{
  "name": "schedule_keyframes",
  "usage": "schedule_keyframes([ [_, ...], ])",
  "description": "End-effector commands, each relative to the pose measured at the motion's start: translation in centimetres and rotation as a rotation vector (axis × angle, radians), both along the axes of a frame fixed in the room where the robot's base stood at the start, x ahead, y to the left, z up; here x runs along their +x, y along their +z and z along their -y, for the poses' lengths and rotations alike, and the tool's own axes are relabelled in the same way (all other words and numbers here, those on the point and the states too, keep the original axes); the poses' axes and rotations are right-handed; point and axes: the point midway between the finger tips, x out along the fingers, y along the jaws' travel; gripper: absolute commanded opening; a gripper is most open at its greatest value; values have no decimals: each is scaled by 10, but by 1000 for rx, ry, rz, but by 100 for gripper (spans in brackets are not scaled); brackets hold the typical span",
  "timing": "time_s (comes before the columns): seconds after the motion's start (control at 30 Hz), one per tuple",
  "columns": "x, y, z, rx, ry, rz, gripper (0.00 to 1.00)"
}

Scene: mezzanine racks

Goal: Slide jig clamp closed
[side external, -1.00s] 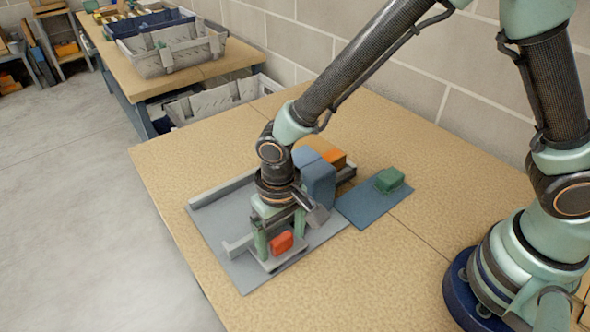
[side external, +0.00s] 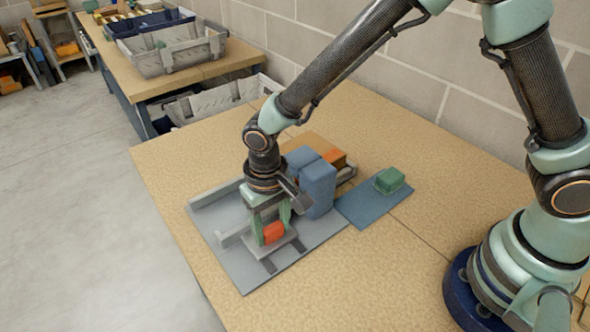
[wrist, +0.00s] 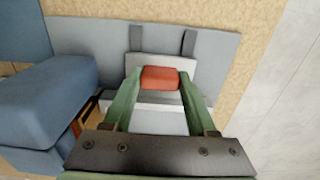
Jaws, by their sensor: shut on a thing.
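The jig is a flat grey plate (side external: 243,279) with a raised grey fence (side external: 215,191) along its back. A grey sliding clamp (side external: 262,249) with a red grip block (side external: 274,232) sits on two dark rails (side external: 269,266). My gripper (side external: 271,227) points down with its green fingers shut on the red block. The wrist view shows the red block (wrist: 160,78) between both fingers, with the rails (wrist: 189,42) bare beyond it. Blue blocks (side external: 319,187) stand beside the clamp, near the fence. My gripper partly hides the clamp's jaw and the gap to the fence.
An orange block (side external: 333,158) lies behind the blue blocks. A green block (side external: 388,180) rests on a blue mat (side external: 370,208) to the right. The front of the tan bench is clear.

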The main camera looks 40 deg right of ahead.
Motion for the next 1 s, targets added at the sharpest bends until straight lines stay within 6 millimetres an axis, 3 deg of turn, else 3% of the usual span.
schedule_keyframes([
  [0.27, 7, 1, 0, 9, -5, 14, 0],
  [0.3, 7, 1, 0, 10, -5, 14, 69],
  [0.37, 7, 1, 0, 9, -5, 13, 88],
  [0.77, 5, 6, 0, 6, -2, 9, 88],
  [1.0, 5, 45, -1, 9, -2, 14, 88],
])
